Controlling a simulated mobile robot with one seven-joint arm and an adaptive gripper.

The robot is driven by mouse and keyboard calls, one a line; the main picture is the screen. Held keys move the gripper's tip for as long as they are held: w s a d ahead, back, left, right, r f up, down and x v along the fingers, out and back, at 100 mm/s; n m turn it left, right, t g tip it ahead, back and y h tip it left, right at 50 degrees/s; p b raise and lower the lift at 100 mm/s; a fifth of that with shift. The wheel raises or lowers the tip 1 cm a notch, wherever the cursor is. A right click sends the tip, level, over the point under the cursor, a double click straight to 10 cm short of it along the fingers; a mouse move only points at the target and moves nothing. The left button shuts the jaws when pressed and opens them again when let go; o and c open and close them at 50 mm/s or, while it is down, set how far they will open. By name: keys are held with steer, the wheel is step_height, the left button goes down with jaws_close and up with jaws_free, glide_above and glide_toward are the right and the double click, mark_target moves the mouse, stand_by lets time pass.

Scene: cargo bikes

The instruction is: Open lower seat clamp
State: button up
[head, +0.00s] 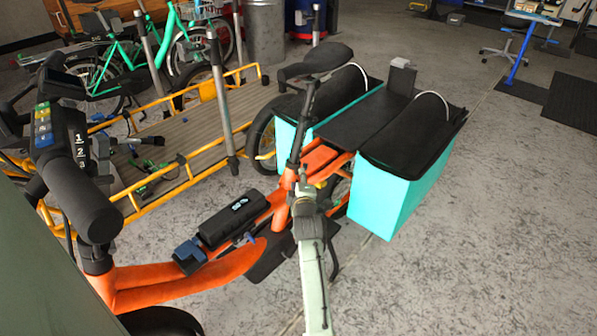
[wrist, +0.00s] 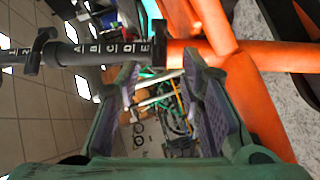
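In the wrist view, a black seat post lettered A to E (wrist: 105,48) runs sideways to the orange frame tube (wrist: 185,52). The lower seat clamp (wrist: 158,42) is a dark lever piece by the letter E, at the frame tube. An upper clamp (wrist: 42,50) sits farther left, beside the numbers. My gripper (wrist: 160,78) is open and empty, its two fingers spread just short of the post near the lower clamp. In the head view, the black saddle (head: 316,62) tops the post; my pale arm reaches the seat tube, and the lower clamp is hard to make out.
The orange bike carries turquoise panniers (head: 395,190) behind the seat and a black battery pack (head: 235,218) on its frame. The handlebar (head: 85,195) is close at left. A yellow-railed cargo bed (head: 190,135) lies beyond. Grey floor (head: 500,240) is clear at right.

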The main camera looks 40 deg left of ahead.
steer(key=x, duration=0.5)
steer(key=shift+w+a, duration=0.25)
steer(key=shift+c, duration=0.6)
jaws_close()
